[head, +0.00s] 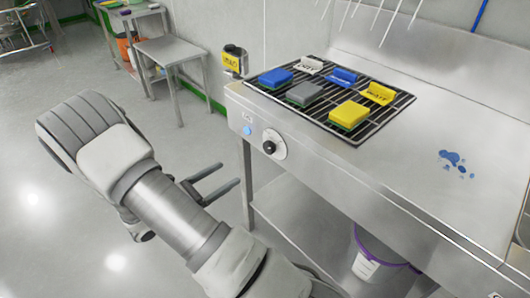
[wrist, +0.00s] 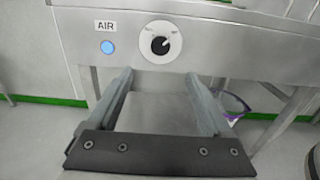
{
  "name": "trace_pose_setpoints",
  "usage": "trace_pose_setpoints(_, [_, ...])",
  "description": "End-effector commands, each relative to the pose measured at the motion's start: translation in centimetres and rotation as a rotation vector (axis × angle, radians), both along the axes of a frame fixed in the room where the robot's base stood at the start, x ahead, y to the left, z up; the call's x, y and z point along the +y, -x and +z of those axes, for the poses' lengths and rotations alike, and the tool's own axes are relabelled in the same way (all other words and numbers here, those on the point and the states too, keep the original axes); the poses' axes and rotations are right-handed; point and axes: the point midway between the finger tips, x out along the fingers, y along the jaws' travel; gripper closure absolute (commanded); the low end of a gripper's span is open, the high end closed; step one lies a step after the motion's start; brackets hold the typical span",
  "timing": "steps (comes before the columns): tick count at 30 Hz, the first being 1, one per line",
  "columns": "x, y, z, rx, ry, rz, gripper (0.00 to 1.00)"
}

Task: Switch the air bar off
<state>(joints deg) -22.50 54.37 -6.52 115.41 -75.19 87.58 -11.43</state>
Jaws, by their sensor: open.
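The air control is a black knob (head: 269,147) on a round white dial plate, on the front face of the steel bench (head: 310,160). In the wrist view the knob (wrist: 159,46) is ahead, just above the gap between the fingertips. Tiny dial lettering and the exact knob setting are too small to read surely. A blue round light (wrist: 107,47) glows left of it under an "AIR" label (wrist: 105,26); the light (head: 247,131) also looks blue in the head view. My gripper (head: 229,173) is open and empty, apart from the knob, left of the bench front.
A black grate (head: 318,117) on the bench holds blue, grey and yellow blocks and small tags. A purple-rimmed white bucket (head: 368,266) is underneath. A small steel table (head: 170,50) stands behind; the left floor is clear.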

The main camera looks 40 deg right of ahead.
Motion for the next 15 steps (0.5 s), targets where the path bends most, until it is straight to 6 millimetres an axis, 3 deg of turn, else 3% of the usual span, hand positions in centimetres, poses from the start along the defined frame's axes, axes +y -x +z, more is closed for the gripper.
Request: trace_pose_setpoints(15, [-11.1,-0.7,-0.2,-0.002,-0.001,-0.006,0.16])
